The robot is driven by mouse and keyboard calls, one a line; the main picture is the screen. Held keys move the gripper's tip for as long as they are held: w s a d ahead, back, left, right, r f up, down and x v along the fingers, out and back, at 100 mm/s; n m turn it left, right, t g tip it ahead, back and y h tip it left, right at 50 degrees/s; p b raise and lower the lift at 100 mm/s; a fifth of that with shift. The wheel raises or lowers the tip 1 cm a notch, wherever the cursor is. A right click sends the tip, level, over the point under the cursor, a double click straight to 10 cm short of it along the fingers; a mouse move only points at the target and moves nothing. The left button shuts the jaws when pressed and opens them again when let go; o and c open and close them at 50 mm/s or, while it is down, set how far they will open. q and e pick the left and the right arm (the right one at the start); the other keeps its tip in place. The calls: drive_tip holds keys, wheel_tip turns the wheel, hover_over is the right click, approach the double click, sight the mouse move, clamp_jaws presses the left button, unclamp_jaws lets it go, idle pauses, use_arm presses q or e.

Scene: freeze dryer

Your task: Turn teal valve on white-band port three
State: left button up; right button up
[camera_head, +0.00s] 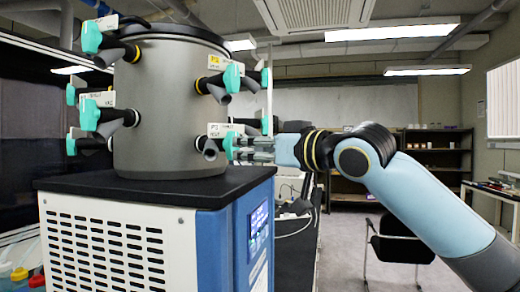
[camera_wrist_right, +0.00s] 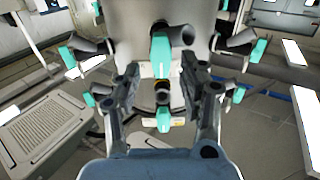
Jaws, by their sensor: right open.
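The grey drum (camera_head: 168,105) carries several black ports with teal valves and small tags. On its lower right, a teal valve (camera_head: 229,145) sits on a port (camera_head: 207,146) under a white tag (camera_head: 222,130); the tag's writing is too small to read surely. My right gripper (camera_head: 243,147) is open just right of this valve, its fingers pointing at it. In the right wrist view, a teal valve (camera_wrist_right: 160,56) shows between and just beyond the open fingertips of my right gripper (camera_wrist_right: 161,68). I cannot tell whether the fingers touch it. My left gripper is out of view.
More valves (camera_head: 89,115) stick out on the left side. The drum stands on a white and blue cabinet (camera_head: 120,245). A black chair (camera_head: 402,240) is at the right.

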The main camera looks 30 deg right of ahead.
drive_tip(key=shift+v, duration=1.3)
